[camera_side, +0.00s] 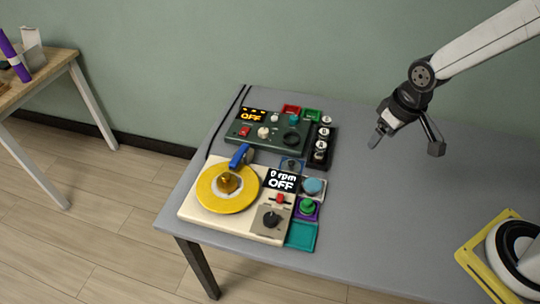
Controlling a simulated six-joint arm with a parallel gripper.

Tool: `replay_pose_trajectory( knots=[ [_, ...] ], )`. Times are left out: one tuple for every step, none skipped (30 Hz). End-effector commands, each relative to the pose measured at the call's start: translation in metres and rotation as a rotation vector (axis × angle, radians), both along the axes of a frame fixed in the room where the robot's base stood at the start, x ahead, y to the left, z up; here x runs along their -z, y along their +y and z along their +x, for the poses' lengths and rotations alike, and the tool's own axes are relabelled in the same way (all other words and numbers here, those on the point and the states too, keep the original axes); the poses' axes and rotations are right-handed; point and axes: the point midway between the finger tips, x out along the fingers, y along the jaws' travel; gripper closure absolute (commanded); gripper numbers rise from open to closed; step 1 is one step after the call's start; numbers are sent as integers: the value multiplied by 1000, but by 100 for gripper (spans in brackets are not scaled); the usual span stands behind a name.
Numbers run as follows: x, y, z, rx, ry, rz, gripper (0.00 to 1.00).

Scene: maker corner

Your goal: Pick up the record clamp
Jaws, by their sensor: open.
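A cream turntable unit (190,211) lies on the grey table, with a round yellow platter or record (209,199) on it. A small gold-brown piece, which looks like the record clamp (229,183), sits at the platter's centre. A blue part (240,156) stands at the platter's back edge. The unit's display (282,181) reads "0 rpm OFF". My gripper (376,139) is open and hangs above the table, well to the right of the turntable and apart from it. Nothing shows between its fingers.
A dark green control box (262,146) with an "OFF" display sits behind the turntable. A black rack of small jars (321,145) and several coloured trays and knobs (307,206) line their right side. The table's middle right is clear.

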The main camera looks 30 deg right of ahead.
Motion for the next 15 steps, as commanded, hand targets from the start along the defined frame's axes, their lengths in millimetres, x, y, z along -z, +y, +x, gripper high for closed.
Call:
replay_pose_trajectory(
  knots=[
    [1, 8, 13, -27, 5, -1, 22],
    [1, 12, 21, -43, 8, -2, 22],
    [2, 18, 31, -63, 10, -4, 22],
    [2, 23, 39, -79, 13, -4, 22],
    [3, 28, 47, -94, 15, -5, 22],
    [4, 36, 57, -117, 17, -6, 22],
    [5, 41, 64, -133, 21, -7, 22],
    [6, 47, 71, -148, 23, -7, 22],
    [7, 55, 80, -169, 26, -9, 22],
    [8, 60, 87, -186, 28, -10, 22],
    [10, 66, 94, -203, 30, -11, 22],
    [12, 75, 102, -224, 34, -12, 22],
    [14, 81, 108, -240, 36, -13, 22],
    [16, 88, 114, -256, 37, -14, 22],
    [18, 97, 121, -278, 41, -15, 22]
  ],
)
